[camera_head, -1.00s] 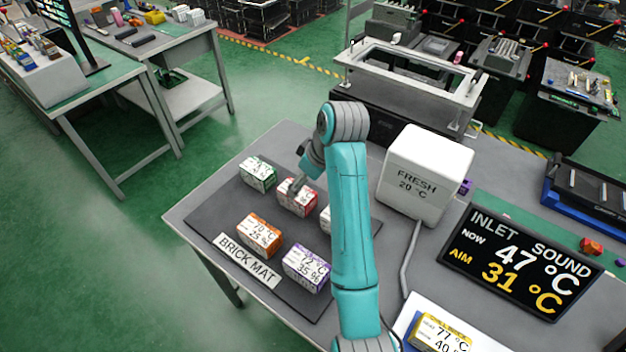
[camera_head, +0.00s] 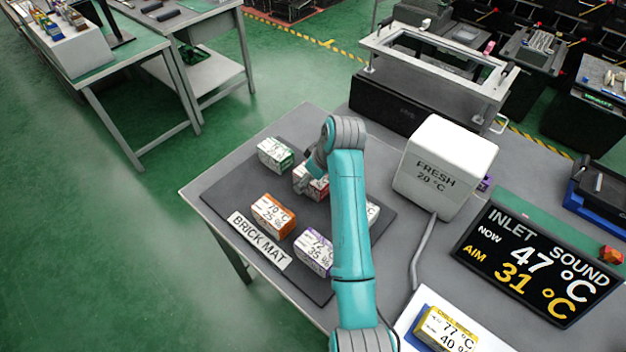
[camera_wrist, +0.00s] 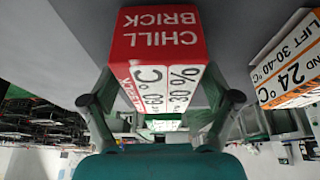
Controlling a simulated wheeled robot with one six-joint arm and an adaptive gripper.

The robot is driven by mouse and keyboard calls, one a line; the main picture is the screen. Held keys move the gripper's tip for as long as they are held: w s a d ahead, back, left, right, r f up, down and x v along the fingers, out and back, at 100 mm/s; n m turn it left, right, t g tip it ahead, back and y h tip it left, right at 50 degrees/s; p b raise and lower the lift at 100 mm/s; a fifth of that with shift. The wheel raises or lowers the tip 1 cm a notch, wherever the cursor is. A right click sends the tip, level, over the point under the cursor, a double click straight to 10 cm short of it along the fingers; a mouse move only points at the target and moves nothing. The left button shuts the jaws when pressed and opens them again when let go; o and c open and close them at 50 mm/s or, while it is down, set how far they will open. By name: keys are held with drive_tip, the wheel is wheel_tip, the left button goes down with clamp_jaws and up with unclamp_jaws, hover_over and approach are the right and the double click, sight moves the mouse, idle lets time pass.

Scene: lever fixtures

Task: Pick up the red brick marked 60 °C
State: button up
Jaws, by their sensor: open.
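The red brick (camera_head: 321,190) stands on the dark brick mat (camera_head: 226,190), partly hidden behind my gripper (camera_head: 309,178). In the wrist view the red brick (camera_wrist: 160,38) reads "CHILL BRICK", 60 °C and 30 %. My gripper (camera_wrist: 160,100) is open, with one finger on each side of the brick. I cannot tell whether the fingers touch it.
A green-marked brick (camera_head: 275,155), an orange brick (camera_head: 273,215) and a purple-marked brick (camera_head: 314,251) share the mat. Another brick (camera_head: 373,212) is partly behind my arm. A white "FRESH 20 °C" box (camera_head: 445,170) and an inlet display (camera_head: 538,262) stand right.

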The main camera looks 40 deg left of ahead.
drive_tip(key=shift+a+f, duration=0.15)
drive_tip(key=shift+f, duration=0.2)
drive_tip(key=shift+f, duration=0.25)
idle(0.4)
drive_tip(key=shift+c, duration=0.2)
